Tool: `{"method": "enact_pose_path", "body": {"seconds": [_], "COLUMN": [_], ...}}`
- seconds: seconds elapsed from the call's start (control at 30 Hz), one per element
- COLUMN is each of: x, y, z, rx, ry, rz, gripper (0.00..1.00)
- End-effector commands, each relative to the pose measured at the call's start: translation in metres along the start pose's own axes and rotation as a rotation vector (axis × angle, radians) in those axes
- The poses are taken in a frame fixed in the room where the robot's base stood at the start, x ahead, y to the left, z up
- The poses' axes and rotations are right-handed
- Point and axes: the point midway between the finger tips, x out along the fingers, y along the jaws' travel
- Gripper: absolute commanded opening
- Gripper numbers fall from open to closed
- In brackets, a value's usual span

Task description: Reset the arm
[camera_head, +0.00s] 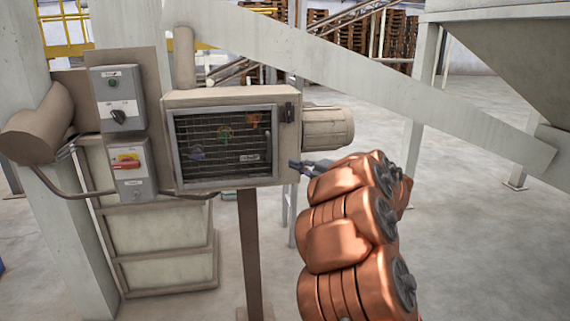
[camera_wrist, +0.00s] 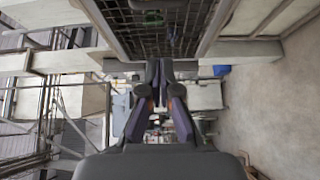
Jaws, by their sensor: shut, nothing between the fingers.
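My copper-coloured arm reaches up from the lower right in the head view. My gripper (camera_head: 297,164) is at the right side of the beige machine housing (camera_head: 288,150), just below the dark latch (camera_head: 287,111) beside its mesh door. Whether it touches the housing I cannot tell. In the wrist view my gripper (camera_wrist: 159,66) has its dark fingers together with nothing held between them. The mesh door (camera_wrist: 160,25) fills the top of that view. The door looks closed in the head view.
Left of the housing are a grey switch box (camera_head: 118,98) and a box with a red rotary switch (camera_head: 131,172). A beige motor (camera_head: 328,128) sticks out right of the housing, close above my arm. A diagonal beam (camera_head: 400,90) crosses behind. Open floor (camera_head: 480,240) lies to the right.

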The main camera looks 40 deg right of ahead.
Motion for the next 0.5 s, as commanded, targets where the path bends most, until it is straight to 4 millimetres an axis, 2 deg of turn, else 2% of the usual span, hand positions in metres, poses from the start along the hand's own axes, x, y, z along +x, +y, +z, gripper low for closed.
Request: {"method": "enact_pose_path", "body": {"seconds": [0.33,0.5], "x": [-0.002,0.008], "y": [0.002,0.02], "z": [-0.001,0.004], "rx": [0.0,0.012], "ry": [-0.005,-0.093], "rz": [-0.001,-0.008], "gripper": [0.0,0.0]}}
